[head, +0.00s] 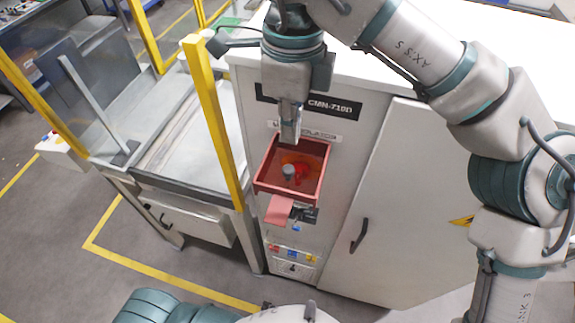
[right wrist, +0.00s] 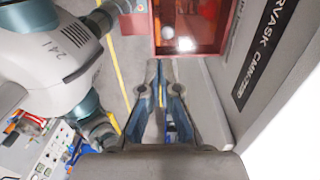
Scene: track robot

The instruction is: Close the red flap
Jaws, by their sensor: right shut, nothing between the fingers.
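The red flap (head: 290,168) shows as a red, box-like frame standing out from the front of the grey machine. Its inside is visible, with a grey knob and a bright red part in it. A pink-red tab (head: 280,209) hangs below its lower edge. In the right wrist view the red frame (right wrist: 157,30) is at the top, beyond my fingertips. My right gripper (head: 289,138) points down, shut and empty, at the frame's upper edge in the head view. I cannot tell whether it touches. My left gripper is not in view.
The grey machine (head: 385,190) has a door with a dark handle to the right of the flap. A yellow post (head: 213,120) and a metal-framed table (head: 185,140) stand close on the left. Small coloured labels are below the flap. Floor is open at lower left.

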